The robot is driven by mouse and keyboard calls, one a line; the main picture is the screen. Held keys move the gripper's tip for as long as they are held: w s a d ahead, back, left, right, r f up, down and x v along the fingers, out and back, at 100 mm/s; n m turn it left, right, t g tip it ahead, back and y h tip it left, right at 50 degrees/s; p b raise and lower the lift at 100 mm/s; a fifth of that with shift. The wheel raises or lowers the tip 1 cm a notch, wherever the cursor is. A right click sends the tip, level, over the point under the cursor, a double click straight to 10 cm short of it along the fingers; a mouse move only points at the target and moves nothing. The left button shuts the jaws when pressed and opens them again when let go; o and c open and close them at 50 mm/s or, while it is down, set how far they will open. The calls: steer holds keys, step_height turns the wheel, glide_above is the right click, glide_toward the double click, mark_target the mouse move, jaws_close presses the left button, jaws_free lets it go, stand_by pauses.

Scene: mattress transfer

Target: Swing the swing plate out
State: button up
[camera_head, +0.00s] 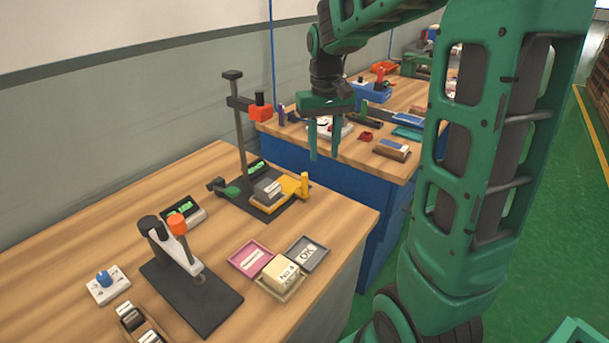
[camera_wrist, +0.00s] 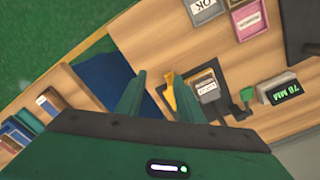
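The yellow swing plate (camera_head: 291,188) sits on the black base (camera_head: 254,206) of a column stand, with an upright yellow post (camera_head: 305,183) at its right end. A grey block (camera_head: 268,192) with a pale label lies over the plate's left part. My gripper (camera_head: 324,157) is open and empty, in the air above and to the right of the post. In the wrist view, my gripper (camera_wrist: 155,88) has its fingers apart, and the yellow part (camera_wrist: 171,91) appears beside the right fingertip. It looks apart from the fingers.
The stand's tall column (camera_head: 240,130) with a red-ended arm (camera_head: 260,112) rises left of my gripper. A second stand (camera_head: 190,288) and small pink (camera_head: 237,256) and grey (camera_head: 313,259) trays stand nearer. A blue-sided bench (camera_head: 345,170) with several items lies behind.

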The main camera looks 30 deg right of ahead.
steer(key=n, duration=0.1)
glide_toward(304, 173)
step_height(304, 173, down, 10)
steer(key=shift+d+f, duration=0.1)
steer(key=shift+f, duration=0.15)
steer(key=shift+c, duration=0.7)
